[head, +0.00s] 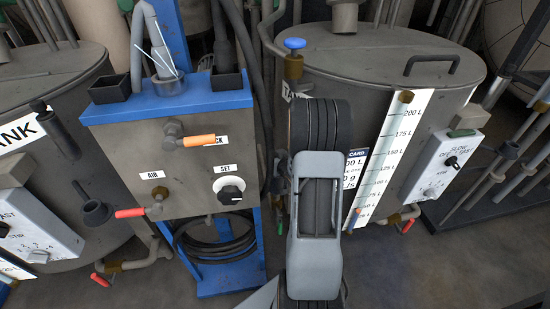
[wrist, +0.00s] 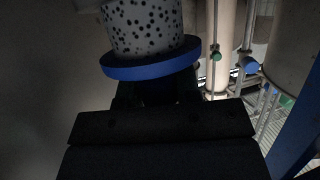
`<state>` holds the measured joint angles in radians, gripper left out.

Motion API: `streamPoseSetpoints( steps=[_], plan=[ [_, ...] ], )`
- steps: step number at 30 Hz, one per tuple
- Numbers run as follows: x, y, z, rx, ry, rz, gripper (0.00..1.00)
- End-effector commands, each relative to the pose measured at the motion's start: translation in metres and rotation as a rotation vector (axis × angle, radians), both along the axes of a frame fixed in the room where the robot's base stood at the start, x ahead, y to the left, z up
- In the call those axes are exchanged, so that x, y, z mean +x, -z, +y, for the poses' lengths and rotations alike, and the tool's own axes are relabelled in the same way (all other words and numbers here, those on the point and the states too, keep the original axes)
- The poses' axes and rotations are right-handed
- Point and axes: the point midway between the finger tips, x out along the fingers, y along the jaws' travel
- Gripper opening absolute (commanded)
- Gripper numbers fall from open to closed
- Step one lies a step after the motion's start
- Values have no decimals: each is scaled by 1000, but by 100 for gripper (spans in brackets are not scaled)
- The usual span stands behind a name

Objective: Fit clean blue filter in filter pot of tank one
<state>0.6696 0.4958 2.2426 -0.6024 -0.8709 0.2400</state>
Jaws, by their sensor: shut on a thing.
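In the wrist view the filter is a pale cylinder with dark holes (wrist: 143,27) and a blue rim (wrist: 150,69). My gripper (wrist: 157,97) is shut on it below the blue rim; the fingers are dark and the exact contact is in shadow. The cylinder's far end runs out of the top of the picture. In the head view my arm hides the gripper and the filter. A steel tank stands on the right (head: 380,48) and another on the left (head: 65,75). Their numbers cannot be read, and I cannot make out a filter pot.
A control box (head: 190,150) on a blue stand (head: 232,275) stands between the tanks, with orange and red handles. A level scale (head: 385,150) and a switch box (head: 440,168) are on the right tank. Pipes (head: 505,160) stand at far right. Some floor (head: 400,275) is clear.

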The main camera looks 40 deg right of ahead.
Motion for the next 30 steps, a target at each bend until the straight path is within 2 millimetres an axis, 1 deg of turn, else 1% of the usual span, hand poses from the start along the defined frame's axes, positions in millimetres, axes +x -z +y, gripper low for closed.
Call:
streamPoseSetpoints(
  steps=[30],
  plan=[
    [0,25,0,0,0,-1,0]
  ],
)
